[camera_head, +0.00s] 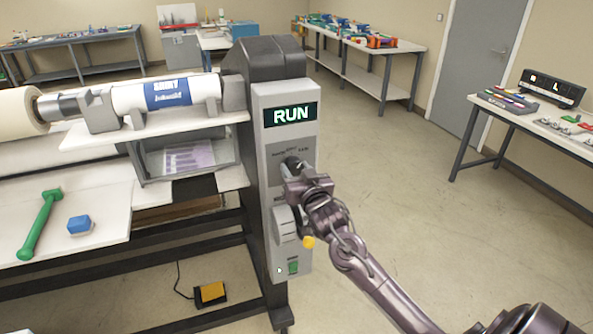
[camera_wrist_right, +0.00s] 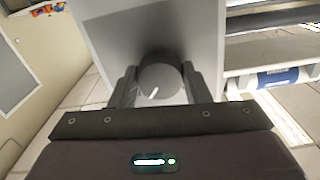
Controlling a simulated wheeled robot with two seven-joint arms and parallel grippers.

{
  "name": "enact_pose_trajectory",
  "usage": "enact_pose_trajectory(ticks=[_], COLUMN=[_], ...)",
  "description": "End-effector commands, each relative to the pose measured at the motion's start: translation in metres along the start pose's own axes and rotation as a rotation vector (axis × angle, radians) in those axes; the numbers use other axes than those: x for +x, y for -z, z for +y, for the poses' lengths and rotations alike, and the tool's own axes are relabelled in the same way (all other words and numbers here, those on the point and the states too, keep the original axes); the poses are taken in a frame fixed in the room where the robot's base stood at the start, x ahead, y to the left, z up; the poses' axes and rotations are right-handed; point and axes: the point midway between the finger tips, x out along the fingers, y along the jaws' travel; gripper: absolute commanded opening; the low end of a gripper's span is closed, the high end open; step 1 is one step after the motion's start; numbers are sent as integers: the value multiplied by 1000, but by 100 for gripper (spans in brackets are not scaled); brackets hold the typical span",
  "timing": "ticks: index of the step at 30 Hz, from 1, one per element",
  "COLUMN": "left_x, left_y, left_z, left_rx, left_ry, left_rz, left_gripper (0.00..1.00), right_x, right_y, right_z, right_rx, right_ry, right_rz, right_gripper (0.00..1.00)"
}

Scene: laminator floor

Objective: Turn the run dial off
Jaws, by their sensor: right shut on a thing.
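The run dial (camera_wrist_right: 160,78) is a round grey knob with a white pointer mark, on the grey control panel of the laminator (camera_head: 289,104). The white pointer mark slants up to the right in that view. The display (camera_head: 291,115) above the dial reads RUN. My left gripper is not in view.
A green tool (camera_head: 40,222) and a blue block (camera_head: 79,224) lie on the white table at left. The floor right of the machine is clear.

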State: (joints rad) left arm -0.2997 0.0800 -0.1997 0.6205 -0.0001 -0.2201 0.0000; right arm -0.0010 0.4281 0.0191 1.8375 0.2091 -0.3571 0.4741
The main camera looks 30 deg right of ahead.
Motion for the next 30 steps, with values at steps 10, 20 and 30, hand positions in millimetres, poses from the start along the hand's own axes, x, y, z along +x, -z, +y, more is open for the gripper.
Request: enact_pose_trajectory(ticks=[10,20,30], left_x=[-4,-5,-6], left_y=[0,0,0], left_z=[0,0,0], left_rx=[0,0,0], left_ry=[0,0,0], left_rz=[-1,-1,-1], left_gripper=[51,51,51], right_x=[0,0,0], right_y=[0,0,-1], right_z=[1,1,1], right_rx=[-270,-526,-672], right_ry=[0,0,0], right_rz=[-2,-2,-2], right_gripper=[20,20,20])
